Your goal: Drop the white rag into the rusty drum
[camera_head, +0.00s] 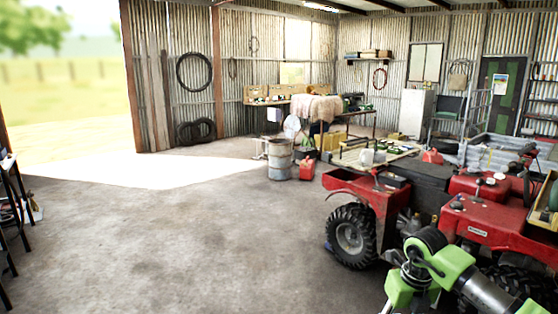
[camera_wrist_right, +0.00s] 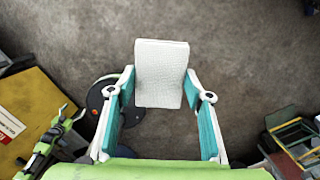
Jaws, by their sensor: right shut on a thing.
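The white rag (camera_wrist_right: 162,72) shows in the right wrist view as a pale, textured rectangle between the fingers of my right gripper (camera_wrist_right: 160,84). The gripper is shut on it, and the rag sticks out past the fingertips above the concrete floor. In the head view my right arm comes in at the bottom right, but its fingers and the rag cannot be made out there. The rusty drum (camera_head: 279,161) stands upright on the floor near the middle of the head view, well away from my right arm.
A red quad bike (camera_head: 480,220) fills the right side. A red jerry can (camera_head: 307,168) stands right of the drum, with a cluttered workbench (camera_head: 345,115) behind. Tyres (camera_head: 196,131) lean on the back wall. The concrete floor (camera_head: 170,230) at left and centre is clear.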

